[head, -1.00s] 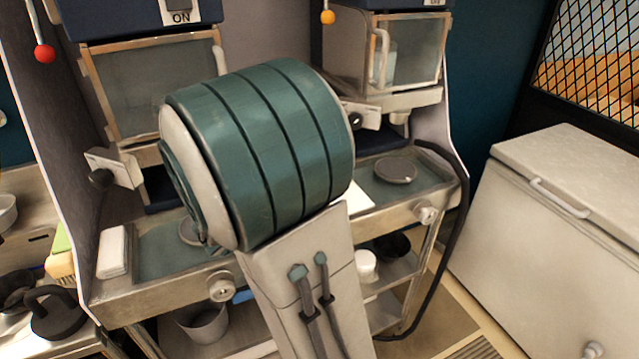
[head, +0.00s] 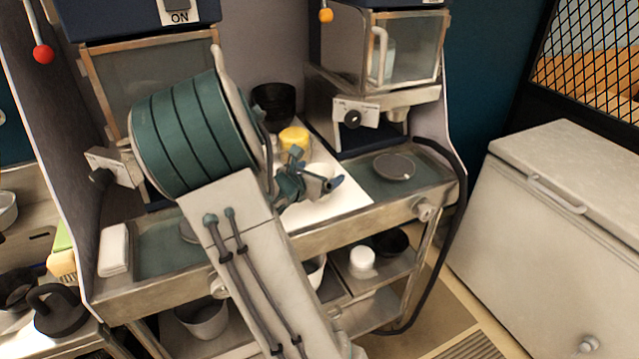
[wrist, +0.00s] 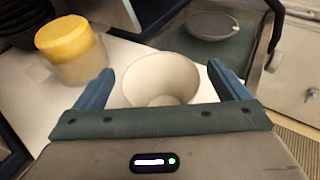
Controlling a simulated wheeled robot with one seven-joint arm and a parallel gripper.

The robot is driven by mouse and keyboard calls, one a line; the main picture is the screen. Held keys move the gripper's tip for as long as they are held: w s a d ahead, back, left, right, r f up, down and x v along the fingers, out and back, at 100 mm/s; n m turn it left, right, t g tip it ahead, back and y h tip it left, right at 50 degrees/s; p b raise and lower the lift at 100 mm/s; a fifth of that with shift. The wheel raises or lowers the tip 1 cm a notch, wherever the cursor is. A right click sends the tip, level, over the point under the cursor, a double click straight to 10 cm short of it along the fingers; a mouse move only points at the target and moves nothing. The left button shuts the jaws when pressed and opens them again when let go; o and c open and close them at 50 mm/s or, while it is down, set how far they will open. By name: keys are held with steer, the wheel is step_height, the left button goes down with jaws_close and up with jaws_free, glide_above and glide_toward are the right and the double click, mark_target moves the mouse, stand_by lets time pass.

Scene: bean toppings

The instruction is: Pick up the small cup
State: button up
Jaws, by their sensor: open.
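The small cup (wrist: 160,78) is cream white, round and open at the top. In the wrist view it shows between the two blue fingers of my gripper (wrist: 160,71), with a gap on each side. Its lower part is hidden by the gripper body. In the head view the cup (head: 322,171) is partly hidden behind my gripper (head: 316,168), on the white surface between the two machines. My gripper is open and empty. I cannot tell how far down the fingers reach beside the cup.
A yellow-lidded jar (wrist: 72,50) stands close by on the left, with dark stacked bowls (head: 274,105) behind it. A round grey disc (head: 395,167) lies on the right machine's tray. A white chest (head: 565,240) stands at the far right.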

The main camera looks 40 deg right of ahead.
steer(key=shift+w+d+f, duration=0.15)
steer(key=shift+d, duration=0.35)
steer(key=c, duration=1)
